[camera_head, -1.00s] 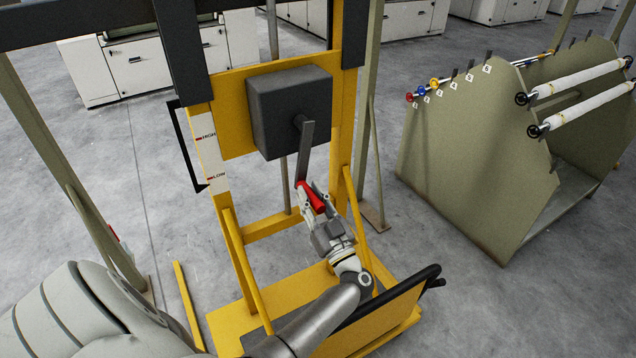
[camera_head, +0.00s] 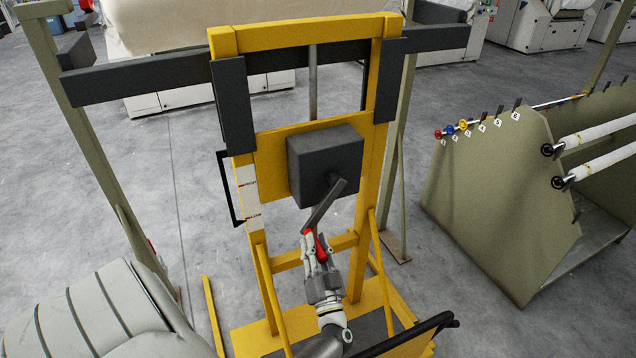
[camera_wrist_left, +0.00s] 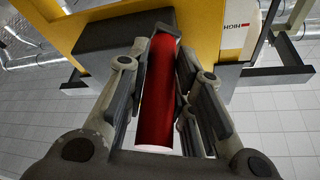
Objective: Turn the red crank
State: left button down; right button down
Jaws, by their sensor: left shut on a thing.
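The red crank handle (camera_head: 318,246) sits at the lower end of a dark grey crank arm (camera_head: 325,206). The arm slants down and to the left from a dark grey box (camera_head: 328,162) on the yellow frame. My left gripper (camera_head: 316,252) is shut on the red handle, coming from below. My right gripper is not in view.
A yellow lifting frame (camera_head: 310,36) with a dark crossbar stands ahead. A strip marked HIGH and LOW (camera_head: 248,195) is on its left post. A greenish rack (camera_head: 490,200) with rollers stands at right. Grey floor (camera_head: 190,180) is open to the left.

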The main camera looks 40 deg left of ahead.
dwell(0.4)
pick_arm(q)
jog(key=c, duration=1.3)
grip_release()
jog(key=shift+o, duration=0.2)
jog(key=v, duration=0.7)
jog(key=shift+s, duration=0.15)
jog(key=shift+d+f, duration=0.1)
jog(key=shift+d, duration=0.05)
